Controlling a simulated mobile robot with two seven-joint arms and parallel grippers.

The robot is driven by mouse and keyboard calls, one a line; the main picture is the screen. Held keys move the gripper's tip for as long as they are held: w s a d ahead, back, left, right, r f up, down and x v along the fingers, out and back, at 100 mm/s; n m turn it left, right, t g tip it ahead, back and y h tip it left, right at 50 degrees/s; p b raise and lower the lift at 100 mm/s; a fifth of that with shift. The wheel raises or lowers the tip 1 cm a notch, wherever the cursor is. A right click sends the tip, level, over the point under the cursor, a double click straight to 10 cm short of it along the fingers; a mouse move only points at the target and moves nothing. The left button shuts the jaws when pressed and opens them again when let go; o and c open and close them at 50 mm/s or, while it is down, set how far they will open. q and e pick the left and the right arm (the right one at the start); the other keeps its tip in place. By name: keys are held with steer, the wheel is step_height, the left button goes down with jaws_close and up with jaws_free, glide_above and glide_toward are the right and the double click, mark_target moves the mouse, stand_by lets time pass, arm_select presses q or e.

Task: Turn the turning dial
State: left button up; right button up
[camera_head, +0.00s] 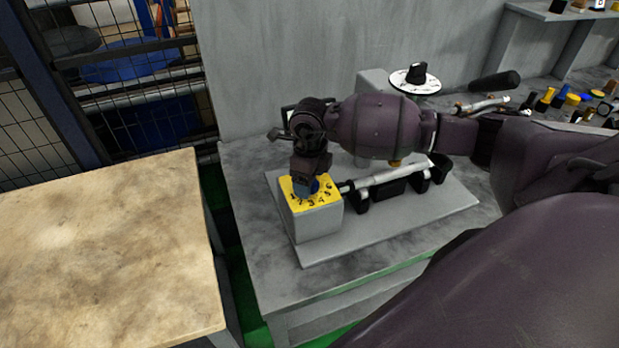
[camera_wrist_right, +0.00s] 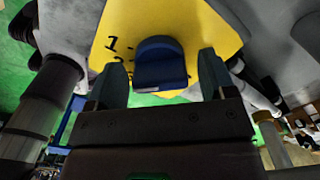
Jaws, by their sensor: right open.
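The turning dial is a blue knob (camera_wrist_right: 160,62) on a yellow numbered face (camera_head: 327,183) on top of a grey box (camera_head: 318,222). My right gripper (camera_head: 308,185) points down over this face and hides much of the dial there. In the right wrist view, my right gripper (camera_wrist_right: 162,74) is open, with one finger on each side of the blue knob. Gaps show between the knob and both fingers. My left gripper is in neither view.
A cylinder assembly (camera_head: 388,182) lies beside the box on a grey plate (camera_head: 400,222). Behind stands a white disc with a black knob (camera_head: 415,77). Several small coloured parts crowd the right. A bare beige table (camera_head: 105,250) stands left, with a mesh fence (camera_head: 140,80) behind.

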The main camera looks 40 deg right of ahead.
step_height(320, 180, up, 6)
steer(key=p, duration=0.3)
steer(key=shift+f, duration=0.1)
step_height(320, 180, up, 4)
steer(key=shift+f+p, duration=0.1)
steer(key=shift+p, duration=0.75)
steer(key=shift+r, duration=0.5)
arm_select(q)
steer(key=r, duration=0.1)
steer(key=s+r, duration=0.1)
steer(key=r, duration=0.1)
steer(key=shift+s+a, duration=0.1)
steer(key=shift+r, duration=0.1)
